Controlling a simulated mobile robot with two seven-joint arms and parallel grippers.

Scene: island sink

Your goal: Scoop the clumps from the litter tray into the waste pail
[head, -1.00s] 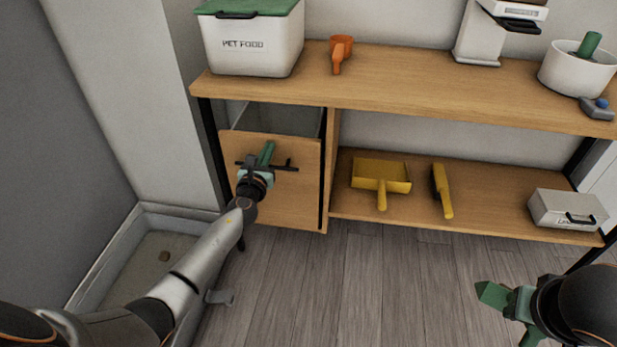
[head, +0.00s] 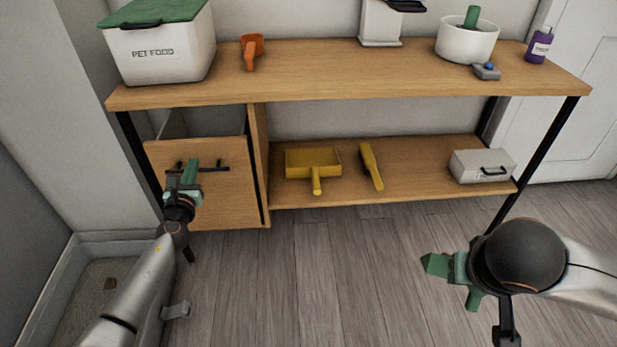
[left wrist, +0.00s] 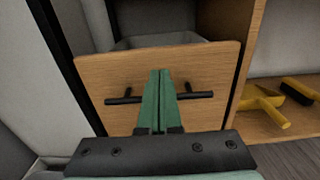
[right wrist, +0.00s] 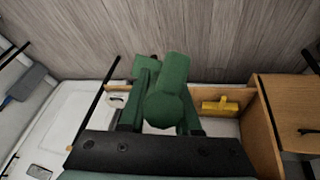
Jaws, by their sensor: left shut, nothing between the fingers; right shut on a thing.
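The litter tray (head: 62,262) is on the floor at the lower left of the head view, partly hidden by my left arm. A small brown clump (head: 110,283) lies in it. My left gripper (head: 190,172) is shut and empty, at the bar handle (head: 215,169) of a wooden front (left wrist: 205,75) that stands tilted out. A grey bin (left wrist: 160,40), perhaps the waste pail, shows behind that front. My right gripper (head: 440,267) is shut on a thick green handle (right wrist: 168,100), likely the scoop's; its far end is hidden.
On the shelf are a yellow dustpan (head: 313,162), a yellow brush (head: 371,166) and a grey case (head: 482,166). The top holds a pet food box (head: 165,48), an orange scoop (head: 251,50), a white pot (head: 467,42) and a purple bottle (head: 539,45). The middle floor is clear.

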